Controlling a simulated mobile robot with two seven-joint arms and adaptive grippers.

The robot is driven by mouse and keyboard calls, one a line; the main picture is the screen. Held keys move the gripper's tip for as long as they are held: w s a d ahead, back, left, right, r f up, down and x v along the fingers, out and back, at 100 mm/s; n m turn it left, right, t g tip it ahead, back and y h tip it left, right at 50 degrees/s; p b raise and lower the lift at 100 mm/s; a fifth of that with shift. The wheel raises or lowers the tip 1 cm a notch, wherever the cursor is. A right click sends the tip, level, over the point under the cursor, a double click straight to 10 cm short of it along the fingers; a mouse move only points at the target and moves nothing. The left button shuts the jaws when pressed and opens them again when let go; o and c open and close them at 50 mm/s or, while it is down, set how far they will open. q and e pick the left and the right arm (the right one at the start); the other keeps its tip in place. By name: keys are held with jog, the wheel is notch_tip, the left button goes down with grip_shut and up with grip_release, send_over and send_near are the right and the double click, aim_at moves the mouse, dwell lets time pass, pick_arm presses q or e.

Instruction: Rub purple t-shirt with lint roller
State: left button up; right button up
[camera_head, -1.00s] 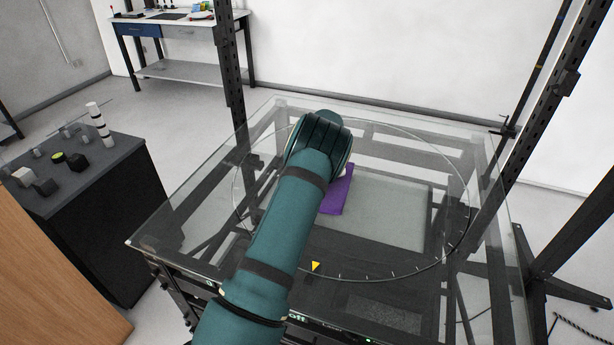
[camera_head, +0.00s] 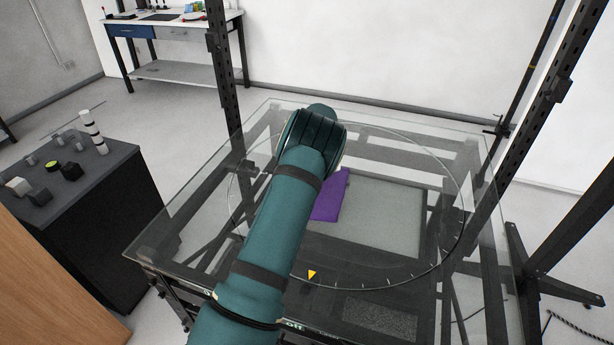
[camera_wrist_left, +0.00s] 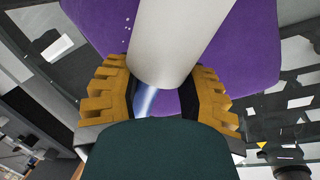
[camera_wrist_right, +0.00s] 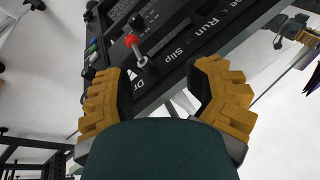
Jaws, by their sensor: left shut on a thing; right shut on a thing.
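The purple t-shirt (camera_head: 328,203) lies flat on the glass turntable, partly hidden by my left arm in the head view. In the left wrist view the t-shirt (camera_wrist_left: 240,50) fills the upper part. My left gripper (camera_wrist_left: 163,95) is shut on the lint roller (camera_wrist_left: 178,40), a pale cylinder lying over the t-shirt; whether they touch I cannot tell. My right gripper (camera_wrist_right: 160,95) is at a black control panel with a red-knobbed lever (camera_wrist_right: 133,42). Its fingers stand apart around something I cannot make out. In the head view both grippers are hidden.
The glass table (camera_head: 180,225) has a circular dial with a yellow marker (camera_head: 312,274). A pale rectangle (camera_head: 380,215) shows right of the t-shirt. Dark metal posts (camera_head: 226,65) rise around the table. A dark cabinet (camera_head: 120,220) with small objects stands at left, a workbench (camera_head: 175,25) behind.

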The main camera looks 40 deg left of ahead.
pick_arm(q)
jog(key=shift+d+r, duration=0.1)
jog(key=shift+r, duration=0.25)
jog(key=shift+w, duration=0.1)
jog(key=shift+r+p, duration=1.05)
jog(key=shift+r, duration=0.5)
jog(key=shift+f, duration=0.1)
